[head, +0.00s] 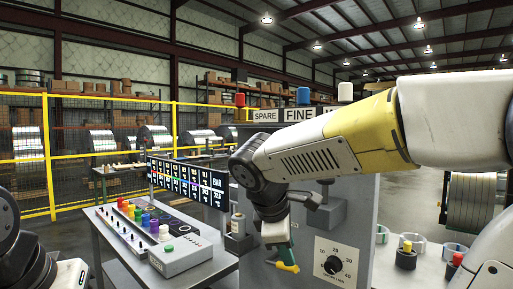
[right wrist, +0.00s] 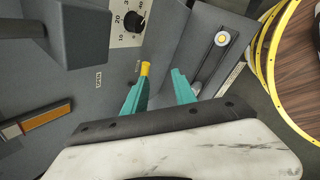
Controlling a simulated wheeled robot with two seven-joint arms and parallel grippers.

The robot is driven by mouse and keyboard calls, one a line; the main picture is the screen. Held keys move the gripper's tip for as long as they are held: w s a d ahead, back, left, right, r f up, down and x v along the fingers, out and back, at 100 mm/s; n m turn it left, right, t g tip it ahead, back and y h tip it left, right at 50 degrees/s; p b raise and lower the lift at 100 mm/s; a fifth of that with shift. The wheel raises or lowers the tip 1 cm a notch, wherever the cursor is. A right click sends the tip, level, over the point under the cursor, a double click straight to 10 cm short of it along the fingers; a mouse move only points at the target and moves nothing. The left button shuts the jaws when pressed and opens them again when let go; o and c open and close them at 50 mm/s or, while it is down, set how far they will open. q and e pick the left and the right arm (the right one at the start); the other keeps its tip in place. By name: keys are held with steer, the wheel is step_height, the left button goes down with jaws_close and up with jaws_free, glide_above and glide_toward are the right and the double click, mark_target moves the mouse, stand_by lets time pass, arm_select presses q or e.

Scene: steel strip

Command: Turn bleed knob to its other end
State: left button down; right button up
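A small yellow handle (right wrist: 146,69), which may be the bleed knob, stands out from the grey panel in the right wrist view. It also shows in the head view (head: 288,267), low on the front of the grey cabinet. My right gripper (right wrist: 165,75) is open, its two teal fingers apart and pointing at the panel. The handle is at the tip of the left finger; I cannot tell whether they touch. In the head view my right gripper (head: 281,252) is partly hidden by its own wrist. My left gripper is out of view; only part of that arm shows.
A black dial (right wrist: 134,22) with a number scale is close to the handle; it also shows in the head view (head: 333,265). A slot with a round yellow-white button (right wrist: 222,39) is to the right. A control desk (head: 180,260) with coloured knobs stands left of the cabinet.

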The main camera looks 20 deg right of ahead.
steer(key=w+a+r+n+t+h, duration=0.1)
steer(key=w+r+n+t+h, duration=0.2)
steer(key=w+r+n+h, duration=0.55)
steer(key=w+a+r+n+t+h, duration=0.25)
steer(key=w+r, duration=0.35)
steer(key=r, duration=0.6)
steer(key=x, duration=0.8)
steer(key=shift+s+d, duration=0.2)
steer(key=shift+d, duration=0.1)
steer(key=shift+n, duration=0.3)
steer(key=shift+c, duration=0.2)
jaws_close()
